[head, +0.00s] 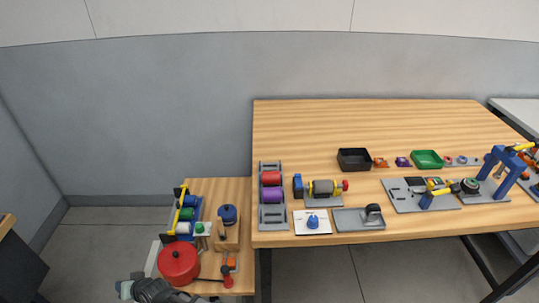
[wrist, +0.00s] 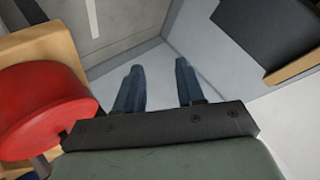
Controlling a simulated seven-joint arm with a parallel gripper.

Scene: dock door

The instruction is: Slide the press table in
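A blue press frame (head: 497,170) with a yellow handle stands on a grey base plate (head: 487,194) at the far right of the large table. A small dark round part (head: 470,186) sits at its left foot; I cannot tell for sure which part is the sliding press table, nor how far in it is. My gripper (wrist: 158,75) is open and empty in the wrist view, its two dark blue fingers apart above the floor. In the head view my wrist shows at the bottom left, far from the press.
A red pot (head: 180,264) is close beside my gripper; a red round body (wrist: 38,108) shows in the wrist view. A small side table (head: 240,190) holds several items. The large wooden table (head: 370,120) is clear at the back. A dark panel stands at lower left.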

